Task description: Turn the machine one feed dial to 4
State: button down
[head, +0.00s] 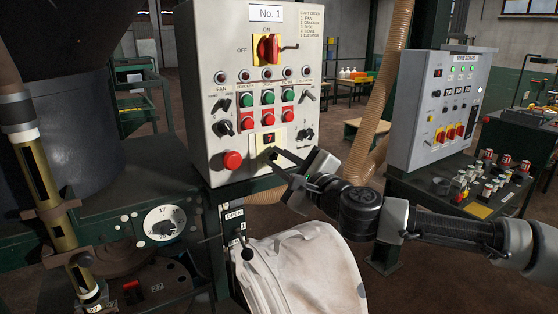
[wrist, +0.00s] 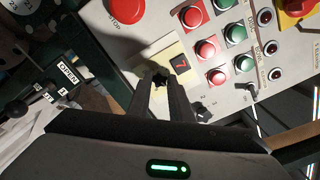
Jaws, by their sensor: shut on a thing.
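The No. 1 panel (head: 213,100) is a pale upright control box. A small digital display (head: 269,138) on a cream plate low on it reads a red 7. The feed dial (head: 268,154) is a small dark knob just below the display, partly hidden by my fingers. My gripper (head: 281,158) reaches in from the right and is shut on the knob. In the wrist view the dark knob (wrist: 160,73) shows at the fingertips of my gripper (wrist: 159,84), beside the display (wrist: 181,64).
A red stop button (head: 232,160) is left of the dial, and dark switches (head: 305,134) are right of it. Red and green buttons sit above. A second grey panel (head: 425,105) stands at right.

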jog(key=shift+n, duration=0.3)
jog(key=n, duration=0.3)
jog(key=shift+n, duration=0.3)
jog(key=n, duration=0.4)
jog(key=shift+n, duration=0.3)
jog(key=n, duration=0.4)
jog(key=shift+n, duration=2.5)
jog(key=c, duration=1.6)
grip_release()
jog(key=shift+d+p, duration=0.1)
jog(key=shift+p, duration=0.2)
